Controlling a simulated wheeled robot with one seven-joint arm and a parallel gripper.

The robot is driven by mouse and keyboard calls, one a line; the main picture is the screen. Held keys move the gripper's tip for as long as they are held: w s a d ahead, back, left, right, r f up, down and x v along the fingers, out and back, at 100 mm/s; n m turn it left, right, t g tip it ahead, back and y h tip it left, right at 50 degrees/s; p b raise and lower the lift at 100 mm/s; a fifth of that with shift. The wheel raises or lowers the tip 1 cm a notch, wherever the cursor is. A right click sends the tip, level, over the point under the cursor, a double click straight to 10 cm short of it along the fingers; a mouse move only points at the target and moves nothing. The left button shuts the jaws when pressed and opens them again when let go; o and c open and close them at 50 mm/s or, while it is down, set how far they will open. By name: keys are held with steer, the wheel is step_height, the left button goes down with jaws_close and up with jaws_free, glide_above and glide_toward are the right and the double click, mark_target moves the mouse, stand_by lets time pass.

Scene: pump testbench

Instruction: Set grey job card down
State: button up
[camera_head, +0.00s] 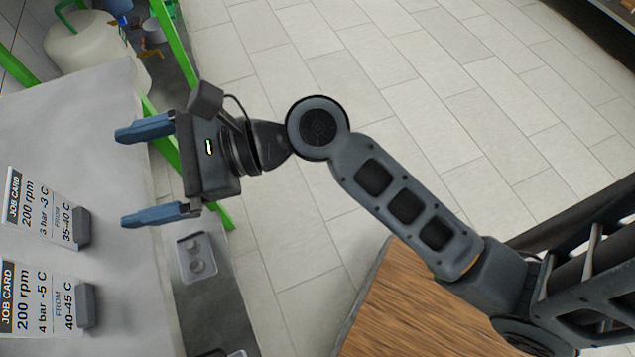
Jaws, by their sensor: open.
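My gripper (121,178) is open, its two blue fingers apart and pointing left over the edge of a pale grey bench top (75,125). Nothing is between the fingers. Two white job cards are at the left. The upper job card (42,212) reads 200 rpm, 3 bar, -3 C, 35-40 C. The lower job card (38,300) reads 200 rpm, 4 bar, -5 C, 40-45 C. Both have a dark header strip and a dark grey block at their right end. I cannot tell which is the grey job card. The gripper is apart from both, above and right of them.
A grey tray (186,268) with small round items is on a darker ledge (212,318) beside the bench. Green frame bars (172,45) and a white tank (80,45) are at the upper left. A wooden surface (400,310) is at the bottom. Tiled floor lies between.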

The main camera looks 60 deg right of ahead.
steer(key=s+d+f+n+t+h, duration=0.1)
steer(key=s+d+f+n+h, duration=0.35)
steer(key=s, duration=0.25)
steer(key=s+d+f+n+h, duration=0.4)
steer(key=s+f, duration=0.2)
steer(key=s, duration=0.1)
steer(key=s+d+r+n+h, duration=0.1)
steer(key=s+r+n, duration=0.2)
steer(key=s+n, duration=0.4)
steer(key=s+d+r+n+t+h, duration=0.1)
steer(key=s+d+r+n+h, duration=0.1)
steer(key=s+n, duration=0.5)
steer(key=shift+s+r+n, duration=0.2)
steer(key=shift+r+n, duration=0.35)
steer(key=shift+n, duration=0.6)
